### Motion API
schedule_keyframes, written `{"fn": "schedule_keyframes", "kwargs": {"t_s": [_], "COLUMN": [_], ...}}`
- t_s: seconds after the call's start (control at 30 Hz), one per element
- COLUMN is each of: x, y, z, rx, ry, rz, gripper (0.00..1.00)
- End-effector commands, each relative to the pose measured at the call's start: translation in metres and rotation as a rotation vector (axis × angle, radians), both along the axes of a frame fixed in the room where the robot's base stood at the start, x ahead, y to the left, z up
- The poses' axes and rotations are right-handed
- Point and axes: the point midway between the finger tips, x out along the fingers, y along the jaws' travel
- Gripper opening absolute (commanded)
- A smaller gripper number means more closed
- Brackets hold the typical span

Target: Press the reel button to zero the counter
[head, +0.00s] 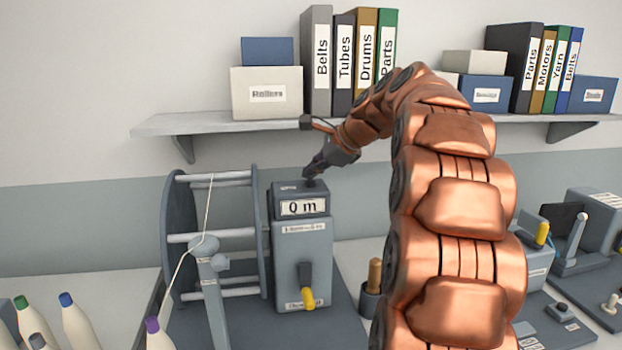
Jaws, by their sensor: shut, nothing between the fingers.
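The reel counter (302,245) is a grey box standing beside the reel, with a white display reading "0 m" near its top. Below the display is a lever with a yellow tip (308,298). The reel (213,238) is a grey open frame with crossbars, left of the counter, with a pale thread running down from it. My gripper (312,176) is shut and empty, pointing down at the top of the counter. Its tips are at or just above the counter's top face. The button is hidden or too small to tell apart there, so I cannot tell whether they touch.
My copper arm hides much of the right middle. A wall shelf (220,122) with binders and boxes runs behind and above. Bobbins with coloured tips (78,322) stand at front left. A cup with a wooden handle (371,300) is right of the counter. Other devices (590,235) stand at right.

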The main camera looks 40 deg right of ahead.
Motion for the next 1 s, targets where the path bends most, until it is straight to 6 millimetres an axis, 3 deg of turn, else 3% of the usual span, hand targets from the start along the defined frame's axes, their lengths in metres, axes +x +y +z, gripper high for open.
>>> {"fn": "schedule_keyframes", "kwargs": {"t_s": [0.3,0.73,1.0], "x": [0.000,0.000,0.000], "y": [0.000,0.000,0.000], "z": [0.015,0.017,0.038], "rx": [0.001,0.000,-0.001], "ry": [0.000,0.000,0.000], "rz": [0.001,0.000,0.001], "gripper": [0.00,0.00,0.00]}}
